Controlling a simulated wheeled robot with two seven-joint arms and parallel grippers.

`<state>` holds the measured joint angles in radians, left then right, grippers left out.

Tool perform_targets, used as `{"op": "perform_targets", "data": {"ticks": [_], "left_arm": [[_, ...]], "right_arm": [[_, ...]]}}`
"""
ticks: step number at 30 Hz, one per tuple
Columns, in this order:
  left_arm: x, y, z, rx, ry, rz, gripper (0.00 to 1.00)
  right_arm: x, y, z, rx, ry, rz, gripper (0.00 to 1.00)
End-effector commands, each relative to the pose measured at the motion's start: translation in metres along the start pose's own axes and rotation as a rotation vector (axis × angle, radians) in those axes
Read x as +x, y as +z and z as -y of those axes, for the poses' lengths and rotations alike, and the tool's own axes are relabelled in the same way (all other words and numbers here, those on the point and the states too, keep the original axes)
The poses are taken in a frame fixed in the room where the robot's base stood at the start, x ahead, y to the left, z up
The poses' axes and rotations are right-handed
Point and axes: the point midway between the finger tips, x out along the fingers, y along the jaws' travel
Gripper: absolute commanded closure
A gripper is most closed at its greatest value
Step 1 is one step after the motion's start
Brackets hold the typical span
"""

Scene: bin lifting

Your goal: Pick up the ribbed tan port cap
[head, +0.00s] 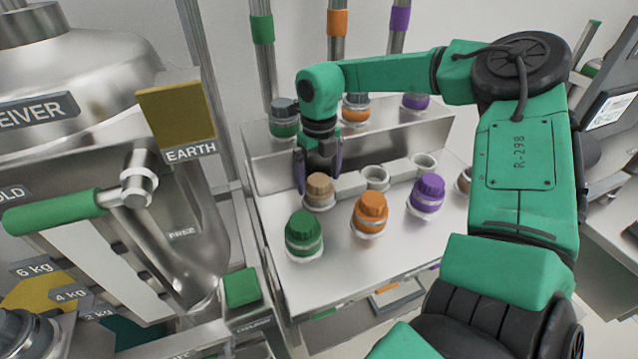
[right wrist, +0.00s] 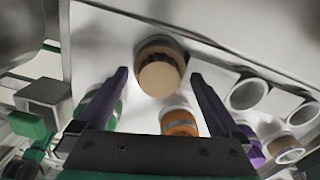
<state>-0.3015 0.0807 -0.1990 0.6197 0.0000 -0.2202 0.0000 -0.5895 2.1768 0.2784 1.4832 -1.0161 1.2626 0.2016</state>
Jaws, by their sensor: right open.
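The ribbed tan port cap (head: 320,188) sits on a port on the metal bench, left of two open ports. My right gripper (head: 319,190) is open and points down just above and behind the cap. In the right wrist view the tan cap (right wrist: 159,76) lies ahead between the two open fingertips (right wrist: 158,78), with a gap on each side. Whether a fingertip touches the cap cannot be told. My left gripper is not in view.
Green (head: 304,233), orange (head: 370,213) and purple (head: 427,193) capped containers stand in front of the ports. Empty ports (head: 377,176) are right of the cap. A raised metal step (head: 265,160) runs behind. A steel machine with a green lever (head: 55,212) stands left.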

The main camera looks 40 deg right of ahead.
Motion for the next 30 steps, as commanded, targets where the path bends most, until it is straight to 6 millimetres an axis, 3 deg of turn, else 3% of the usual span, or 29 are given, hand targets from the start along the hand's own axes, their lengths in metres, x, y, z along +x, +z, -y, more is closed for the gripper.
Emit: {"op": "perform_targets", "data": {"ticks": [6,14,23,26,30], "left_arm": [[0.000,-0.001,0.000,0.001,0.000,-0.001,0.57],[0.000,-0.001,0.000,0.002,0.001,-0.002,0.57],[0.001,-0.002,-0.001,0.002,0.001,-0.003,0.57],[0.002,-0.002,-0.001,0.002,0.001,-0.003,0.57],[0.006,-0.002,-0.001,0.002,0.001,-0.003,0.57]], "right_arm": [[0.003,0.000,0.000,0.000,0.000,0.002,0.00],[0.003,0.000,0.000,0.000,0.000,0.002,0.99],[0.000,0.001,0.000,0.000,0.000,0.003,1.00],[-0.007,0.001,0.000,0.000,-0.001,0.004,1.00],[-0.034,0.002,0.000,-0.001,-0.001,0.007,1.00]]}}
